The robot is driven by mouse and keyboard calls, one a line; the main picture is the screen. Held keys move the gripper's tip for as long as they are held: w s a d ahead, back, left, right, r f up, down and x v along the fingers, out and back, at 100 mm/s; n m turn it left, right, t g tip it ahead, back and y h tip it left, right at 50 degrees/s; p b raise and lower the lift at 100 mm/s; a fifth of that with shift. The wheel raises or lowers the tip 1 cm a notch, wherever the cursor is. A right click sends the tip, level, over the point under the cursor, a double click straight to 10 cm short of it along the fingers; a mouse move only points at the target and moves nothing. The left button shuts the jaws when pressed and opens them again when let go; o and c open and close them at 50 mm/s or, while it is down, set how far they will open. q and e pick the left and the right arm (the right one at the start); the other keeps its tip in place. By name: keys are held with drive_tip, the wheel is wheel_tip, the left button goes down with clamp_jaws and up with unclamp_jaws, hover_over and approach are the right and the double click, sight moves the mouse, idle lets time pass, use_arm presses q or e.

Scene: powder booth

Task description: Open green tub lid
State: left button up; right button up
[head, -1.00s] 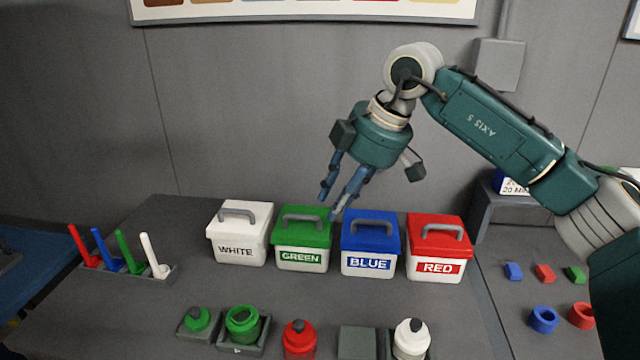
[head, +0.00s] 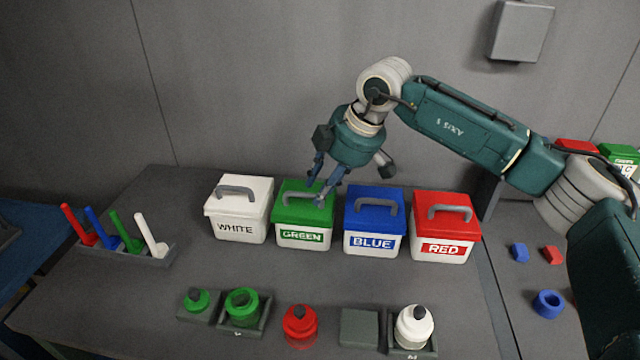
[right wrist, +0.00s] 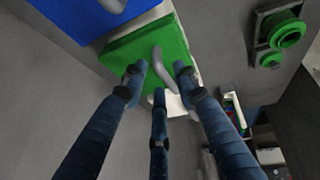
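The green tub (head: 303,239) has a white body marked GREEN and a green lid (head: 288,211) with a grey handle (head: 290,189). The lid sits closed on the tub. My right gripper (head: 318,193) is at the right part of the lid, just above it, with its blue fingers pointing down. In the right wrist view the spread fingers of my right gripper (right wrist: 160,77) are around the grey handle (right wrist: 162,66) over the green lid (right wrist: 128,47). They look open, with gaps to the handle. My left gripper is not in view.
The white tub (head: 239,229) stands close on the left. The blue tub (head: 373,221) and red tub (head: 445,231) stand on the right. Bottles and holders, including a red bottle (head: 300,324), line the front. A rack of coloured brushes (head: 125,252) is at the left.

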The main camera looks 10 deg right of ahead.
drive_tip(key=shift+w+a+f, duration=0.1)
drive_tip(key=shift+a+f, duration=0.15)
drive_tip(key=shift+f, duration=0.3)
clamp_jaws()
drive_tip(key=shift+d, duration=0.1)
